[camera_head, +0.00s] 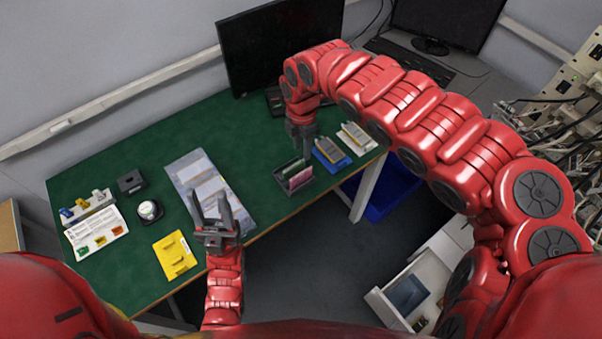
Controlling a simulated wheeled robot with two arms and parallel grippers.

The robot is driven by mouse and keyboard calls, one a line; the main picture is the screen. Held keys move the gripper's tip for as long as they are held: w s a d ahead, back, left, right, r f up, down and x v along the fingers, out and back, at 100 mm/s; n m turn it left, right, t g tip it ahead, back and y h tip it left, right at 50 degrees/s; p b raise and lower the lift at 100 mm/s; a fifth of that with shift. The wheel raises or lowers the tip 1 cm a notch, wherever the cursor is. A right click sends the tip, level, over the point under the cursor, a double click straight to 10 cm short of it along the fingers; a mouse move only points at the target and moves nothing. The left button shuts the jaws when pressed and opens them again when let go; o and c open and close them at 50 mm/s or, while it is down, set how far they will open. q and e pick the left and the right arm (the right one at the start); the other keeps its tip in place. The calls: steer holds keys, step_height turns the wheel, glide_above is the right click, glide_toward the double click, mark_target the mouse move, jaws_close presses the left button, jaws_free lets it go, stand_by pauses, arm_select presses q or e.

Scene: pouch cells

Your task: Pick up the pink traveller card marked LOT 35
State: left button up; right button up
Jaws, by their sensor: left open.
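A small dark rack (284,184) stands near the front edge of the green table, right of centre. A pink card (300,178) stands upright in it, with what look like other cards behind. Any LOT marking is too small to read. My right gripper (304,153) points down just above and behind the rack. Its fingers are too small and dark to show whether they are open. My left gripper (209,197) is open and empty over the front of the table, left of the rack, with its fingers pointing away from me.
A plastic-looking bag with pale sheets (188,172) lies behind my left gripper. Blue (332,155) and white (357,138) trays are right of the rack. A monitor (265,45) stands behind.

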step_height(320, 180, down, 2)
steer(key=p, duration=0.2)
glide_toward(301, 184)
steer(key=shift+w+r, duration=0.1)
steer(key=shift+f, duration=0.2)
step_height(301, 184, down, 4)
steer(key=shift+a+r+p, duration=0.15)
steer(key=shift+r+p, duration=0.1)
steer(key=shift+p, duration=0.45)
steer(key=shift+f, duration=0.7)
jaws_close()
